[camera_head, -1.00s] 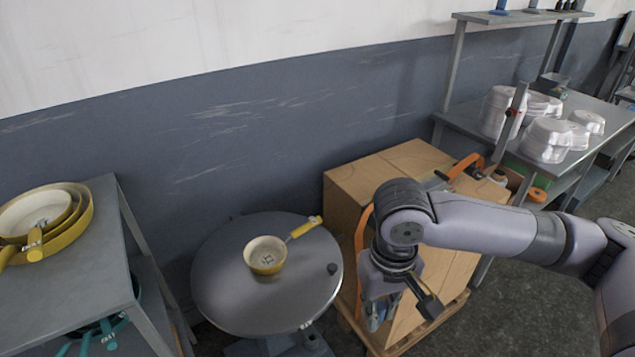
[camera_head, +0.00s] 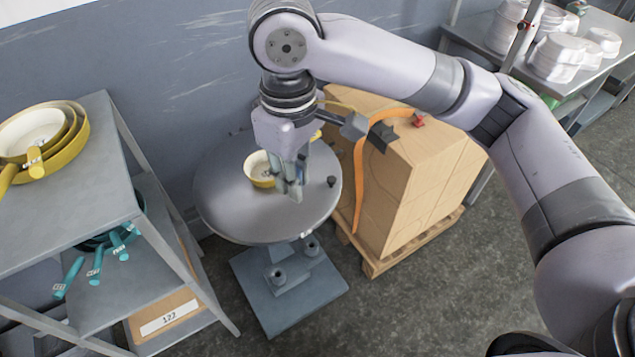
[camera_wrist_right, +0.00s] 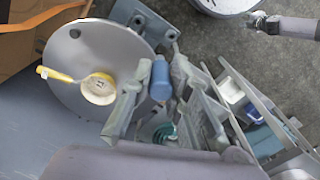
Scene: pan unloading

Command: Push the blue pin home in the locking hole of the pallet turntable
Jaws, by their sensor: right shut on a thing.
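The pallet turntable is a round grey disc (camera_head: 225,205) on a blue-grey base (camera_head: 290,300); its disc also shows in the right wrist view (camera_wrist_right: 65,75). My right gripper (camera_head: 291,182) is over the disc's front part in the head view, pointing down. In the right wrist view it is shut on the blue pin (camera_wrist_right: 160,80), a short cylinder between the fingers. Two short round sockets (camera_head: 277,276) stand on the base; I cannot tell which is the locking hole. The pin is apart from them. What looks like my left gripper (camera_wrist_right: 263,22) is small at the wrist view's top right.
A yellow-handled pan (camera_wrist_right: 98,88) lies on the disc, partly behind my right gripper in the head view. A shelf rack (camera_head: 85,185) with pans stands left; strapped boxes (camera_head: 420,165) on a pallet stand right.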

